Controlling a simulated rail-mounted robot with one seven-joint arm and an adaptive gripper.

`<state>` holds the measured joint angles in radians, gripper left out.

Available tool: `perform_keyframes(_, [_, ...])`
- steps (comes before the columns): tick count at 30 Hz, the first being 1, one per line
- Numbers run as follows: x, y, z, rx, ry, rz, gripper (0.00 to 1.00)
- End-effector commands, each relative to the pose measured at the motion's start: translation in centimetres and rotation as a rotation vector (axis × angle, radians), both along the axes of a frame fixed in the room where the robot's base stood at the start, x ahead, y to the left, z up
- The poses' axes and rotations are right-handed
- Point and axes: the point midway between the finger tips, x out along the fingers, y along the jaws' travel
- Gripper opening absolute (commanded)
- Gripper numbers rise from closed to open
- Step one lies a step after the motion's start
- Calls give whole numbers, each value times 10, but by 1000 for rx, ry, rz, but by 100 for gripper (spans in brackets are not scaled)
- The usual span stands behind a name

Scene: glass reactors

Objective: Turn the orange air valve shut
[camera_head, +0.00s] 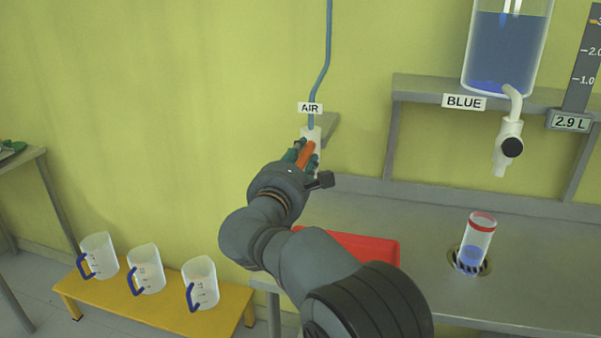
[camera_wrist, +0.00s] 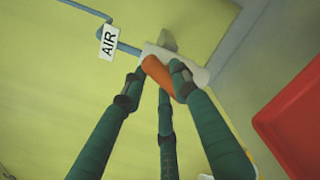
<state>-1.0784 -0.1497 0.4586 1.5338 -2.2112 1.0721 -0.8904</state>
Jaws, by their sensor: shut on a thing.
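The orange air valve (camera_head: 306,153) is an orange handle on a white body (camera_head: 312,132), below the AIR label (camera_head: 310,108) and a blue hose. My gripper (camera_head: 303,157) is at the valve with its green fingers around the orange handle. In the wrist view the orange handle (camera_wrist: 158,74) lies between my fingertips (camera_wrist: 157,86), and the white body (camera_wrist: 196,76) is just behind it. The handle points at a slant toward my gripper. Part of the handle and the lower valve body are hidden by the fingers.
A red tray (camera_head: 381,247) lies on the grey bench (camera_head: 430,215) beside my arm. A tube with blue liquid (camera_head: 474,245) stands over a drain, below the BLUE tank (camera_head: 507,50) and its spout. Several jugs stand on a yellow bench (camera_head: 165,310) at lower left.

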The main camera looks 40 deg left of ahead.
Motion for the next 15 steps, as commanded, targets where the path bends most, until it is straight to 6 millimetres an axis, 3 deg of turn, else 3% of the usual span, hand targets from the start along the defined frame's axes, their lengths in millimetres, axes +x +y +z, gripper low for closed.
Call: perform_keyframes(15, [1,-4,-5,458,184,4,2])
